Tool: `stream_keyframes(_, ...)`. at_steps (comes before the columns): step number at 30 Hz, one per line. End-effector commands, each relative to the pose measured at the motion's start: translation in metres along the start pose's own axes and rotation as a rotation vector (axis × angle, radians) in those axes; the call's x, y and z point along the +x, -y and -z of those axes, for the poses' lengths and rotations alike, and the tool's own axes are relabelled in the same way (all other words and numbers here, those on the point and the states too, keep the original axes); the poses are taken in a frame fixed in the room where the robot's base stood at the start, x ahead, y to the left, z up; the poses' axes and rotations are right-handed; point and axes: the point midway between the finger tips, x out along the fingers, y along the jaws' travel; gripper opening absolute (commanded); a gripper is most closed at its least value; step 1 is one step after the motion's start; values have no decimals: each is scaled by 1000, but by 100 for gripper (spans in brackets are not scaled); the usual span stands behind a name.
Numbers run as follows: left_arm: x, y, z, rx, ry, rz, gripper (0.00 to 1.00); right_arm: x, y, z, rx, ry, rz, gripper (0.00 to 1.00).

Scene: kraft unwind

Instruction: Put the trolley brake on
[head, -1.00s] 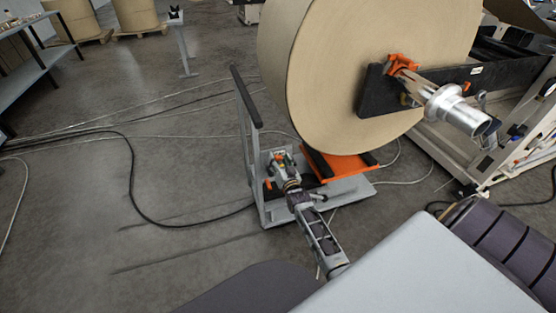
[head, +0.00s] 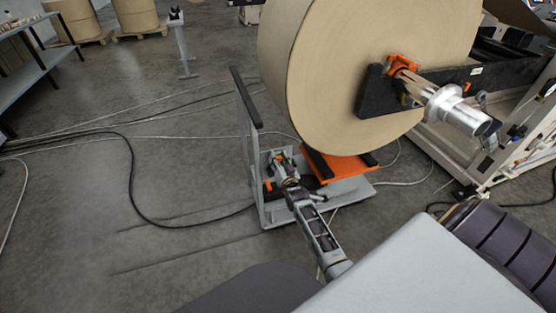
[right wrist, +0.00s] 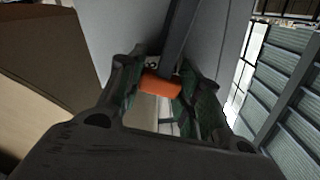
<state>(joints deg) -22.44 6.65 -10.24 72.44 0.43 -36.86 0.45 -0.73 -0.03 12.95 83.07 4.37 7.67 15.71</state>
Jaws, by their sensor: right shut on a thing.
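The trolley (head: 335,192) stands on the floor under a large kraft paper roll (head: 330,70). It has a grey base, an orange cradle (head: 345,167) and an upright push frame with a black handle bar (head: 246,97) at its left end. My right gripper (head: 279,160) reaches over the trolley base beside the push frame. In the right wrist view an orange brake grip (right wrist: 160,84) on a dark lever (right wrist: 180,35) sits between its fingers, and the gripper (right wrist: 165,92) is shut on it. My left gripper is not in view.
The unwind stand (head: 480,150) with a metal shaft end (head: 460,110) is at the right. A black cable (head: 133,180) and pale cables lie on the floor at the left. A shelf table (head: 40,65) stands at the upper left. Floor left of the trolley is otherwise clear.

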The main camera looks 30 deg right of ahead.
Motion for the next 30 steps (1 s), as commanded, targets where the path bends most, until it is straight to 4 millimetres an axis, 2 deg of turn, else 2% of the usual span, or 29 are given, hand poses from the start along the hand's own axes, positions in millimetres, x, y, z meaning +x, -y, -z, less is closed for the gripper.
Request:
stream_keyframes(17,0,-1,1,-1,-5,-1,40,0,-7,0,73,1,0,0)
stream_keyframes(30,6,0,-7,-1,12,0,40,0,-35,-8,385,1,0,0)
